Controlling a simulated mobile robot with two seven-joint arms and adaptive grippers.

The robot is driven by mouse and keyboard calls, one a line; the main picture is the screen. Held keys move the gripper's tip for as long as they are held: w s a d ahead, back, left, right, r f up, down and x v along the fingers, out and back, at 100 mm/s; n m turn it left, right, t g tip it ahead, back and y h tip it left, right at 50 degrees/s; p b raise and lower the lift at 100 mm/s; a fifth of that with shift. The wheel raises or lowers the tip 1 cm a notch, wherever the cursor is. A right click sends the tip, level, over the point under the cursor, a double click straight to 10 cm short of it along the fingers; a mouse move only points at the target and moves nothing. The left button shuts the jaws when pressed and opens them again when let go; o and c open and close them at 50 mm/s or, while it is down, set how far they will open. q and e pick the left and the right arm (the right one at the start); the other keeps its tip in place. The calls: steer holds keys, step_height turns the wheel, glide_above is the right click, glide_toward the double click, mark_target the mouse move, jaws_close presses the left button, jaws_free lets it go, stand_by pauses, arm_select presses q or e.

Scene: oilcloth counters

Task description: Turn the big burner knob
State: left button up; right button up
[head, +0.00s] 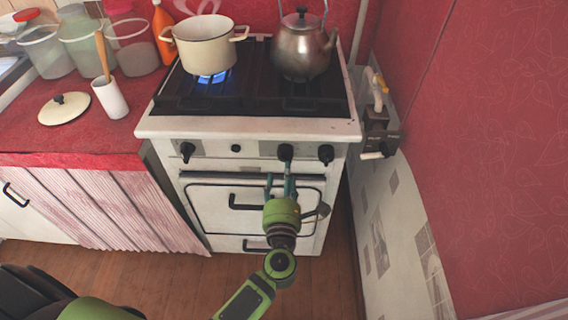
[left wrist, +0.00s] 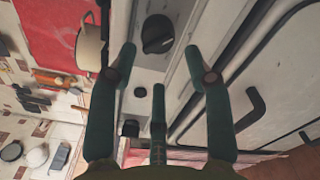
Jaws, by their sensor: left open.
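The white stove's front panel (head: 262,149) carries black knobs: one at the left (head: 187,151), a small one (head: 236,148), one right of the middle (head: 285,152) and one at the far right (head: 326,153). My left gripper (head: 281,181) is open and empty, just below and in front of the knob right of the middle. In the left wrist view a large black knob (left wrist: 157,34) lies beyond and between the spread fingertips (left wrist: 159,65), with no visible contact. My right gripper is out of view.
A blue flame (head: 211,78) burns under a cream pot (head: 206,46). A metal kettle (head: 304,46) stands on the right burner. The oven handle (head: 246,203) juts out below the panel. A wall fixture (head: 379,130) and red wall (head: 480,150) lie to the right.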

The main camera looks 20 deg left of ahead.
arm_select(q)
steer(key=v, duration=0.6)
